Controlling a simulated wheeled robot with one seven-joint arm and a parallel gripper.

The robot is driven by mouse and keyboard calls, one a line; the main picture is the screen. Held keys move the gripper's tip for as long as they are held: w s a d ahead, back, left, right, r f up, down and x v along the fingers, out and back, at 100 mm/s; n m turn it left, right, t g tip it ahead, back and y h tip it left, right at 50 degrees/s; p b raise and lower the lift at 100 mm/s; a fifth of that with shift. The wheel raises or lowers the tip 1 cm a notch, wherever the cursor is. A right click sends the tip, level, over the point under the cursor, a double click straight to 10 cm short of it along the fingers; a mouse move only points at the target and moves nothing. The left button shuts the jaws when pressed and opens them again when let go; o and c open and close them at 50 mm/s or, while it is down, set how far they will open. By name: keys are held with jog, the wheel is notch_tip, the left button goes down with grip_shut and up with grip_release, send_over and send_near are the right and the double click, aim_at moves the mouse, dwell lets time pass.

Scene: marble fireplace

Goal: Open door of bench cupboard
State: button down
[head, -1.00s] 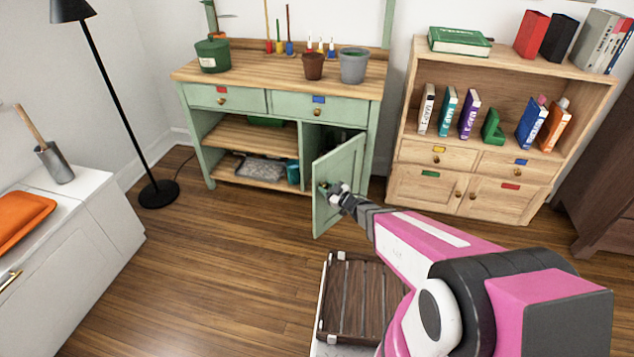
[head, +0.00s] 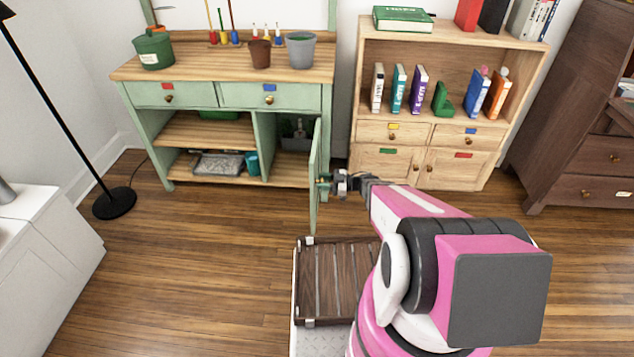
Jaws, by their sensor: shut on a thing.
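The green potting bench (head: 190,95) stands against the back wall, with a wooden top and two drawers. Its cupboard door (head: 315,170) at the lower right is swung well out and shows nearly edge-on. The cupboard interior (head: 296,130) is visible, with a dark grey thing inside. My gripper (head: 328,184) is at the right of the door's outer face, at the knob, and is shut on it. The knob itself is mostly hidden by the fingers.
A wooden bookcase (head: 440,118) stands right of the bench, behind my arm. A slatted wooden crate (head: 335,280) sits below the door, beside my arm. A black floor lamp (head: 115,203) and a white cabinet (head: 45,250) are at the left. Floor in front of the bench is clear.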

jog(key=shift+d, duration=0.15)
jog(key=c, duration=0.8)
grip_release()
jog(key=shift+o, duration=0.2)
jog(key=shift+d, duration=0.1)
jog(key=s+d, duration=0.1)
jog(key=d, duration=0.9)
jog(key=shift+d, duration=0.25)
